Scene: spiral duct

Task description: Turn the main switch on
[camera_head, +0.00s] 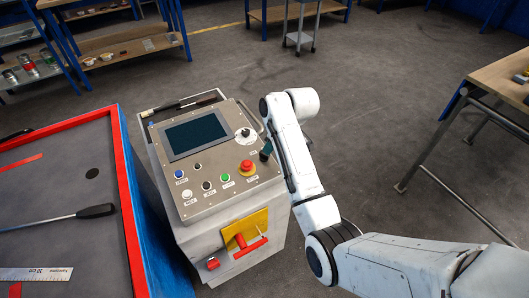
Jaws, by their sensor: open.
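The grey control console (200,222) stands left of centre. On its front face is a yellow plate (256,222) carrying a red switch handle (240,240), which looks like the main switch. I cannot read any on or off marking. My white arm bends over the console's right side. My gripper (266,150) shows only as a dark part at the panel's right edge, above and behind the yellow plate. It is open, and most of it is hidden behind my wrist. I see nothing held.
The sloped panel holds a dark screen (194,136), a round knob (245,134), a red emergency button (247,167) and several small buttons. A red-edged workbench (127,185) stands close on the left. A wooden table (500,82) is at right. The floor between is clear.

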